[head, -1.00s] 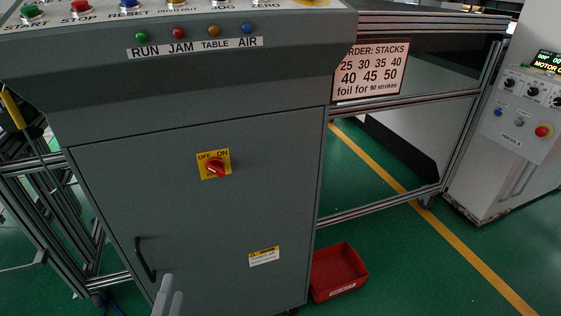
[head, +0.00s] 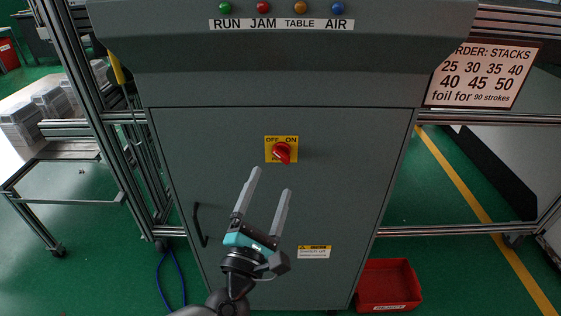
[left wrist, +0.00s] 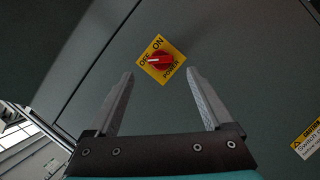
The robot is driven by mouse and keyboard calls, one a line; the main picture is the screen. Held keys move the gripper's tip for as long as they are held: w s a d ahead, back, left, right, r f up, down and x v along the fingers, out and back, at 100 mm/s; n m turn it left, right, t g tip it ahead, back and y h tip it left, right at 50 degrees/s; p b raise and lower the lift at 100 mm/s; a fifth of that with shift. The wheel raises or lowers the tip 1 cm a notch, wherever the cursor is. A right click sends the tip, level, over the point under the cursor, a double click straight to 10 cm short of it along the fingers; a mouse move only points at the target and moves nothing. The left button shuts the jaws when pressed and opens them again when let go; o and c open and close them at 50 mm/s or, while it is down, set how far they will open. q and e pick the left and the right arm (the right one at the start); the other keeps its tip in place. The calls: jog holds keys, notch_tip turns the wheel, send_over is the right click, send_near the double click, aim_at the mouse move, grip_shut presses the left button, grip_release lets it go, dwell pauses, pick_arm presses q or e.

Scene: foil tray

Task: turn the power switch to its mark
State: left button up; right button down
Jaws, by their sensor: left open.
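The power switch is a red rotary knob (head: 282,153) on a yellow plate (head: 269,158) marked OFF and ON, on the grey cabinet door. In the left wrist view the knob (left wrist: 161,63) has a white pointer line that lies toward the OFF word. My left gripper (head: 270,182) is open and empty, just below the switch in the head view. In the left wrist view the two fingers (left wrist: 160,74) point toward the plate, one to each side and below it. They appear apart from the knob. My right gripper is not in view.
A door handle (head: 199,226) is at the lower left of the cabinet door (head: 340,185). A caution label (head: 314,252) is at its lower right. A red bin (head: 387,284) is on the floor to the right. Metal frames flank the cabinet.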

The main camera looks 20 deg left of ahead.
aim_at(281, 158)
pick_arm(q)
jog(key=x, duration=0.7)
jog(key=shift+w, duration=0.15)
grip_shut()
dwell(0.6)
